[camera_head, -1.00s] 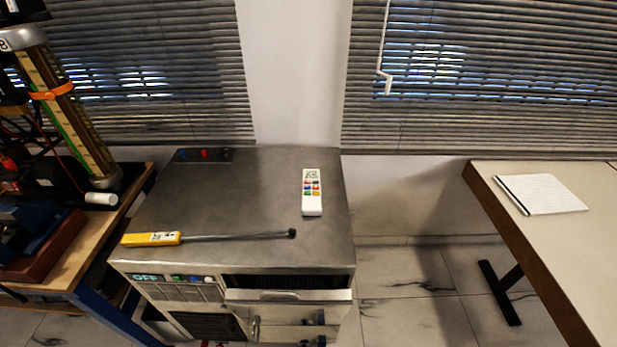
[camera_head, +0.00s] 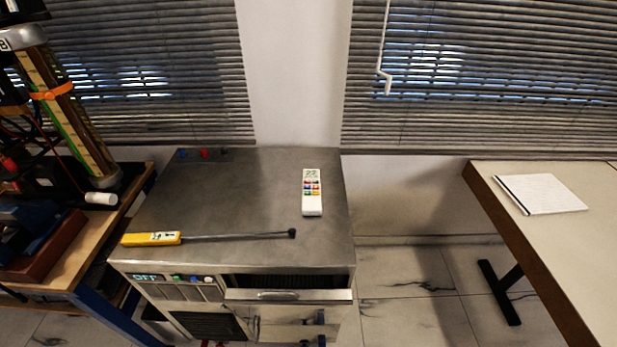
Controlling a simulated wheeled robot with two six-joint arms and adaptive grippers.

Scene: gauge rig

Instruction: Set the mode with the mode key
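A white remote control (camera_head: 312,193) with several coloured keys and a small display lies on the grey metal top of the cabinet (camera_head: 240,190). Which of its keys is the mode key cannot be told. On the cabinet's front, a dark display (camera_head: 146,277) reads "OFF", with a few small coloured buttons (camera_head: 190,279) to its right. Neither of my grippers is in view.
A yellow-handled probe (camera_head: 151,238) with a long dark rod lies across the cabinet top. A drawer (camera_head: 290,295) juts from the front. A cluttered workbench (camera_head: 92,255) stands left. A table (camera_head: 540,240) with a notepad (camera_head: 541,194) stands right, beyond open floor.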

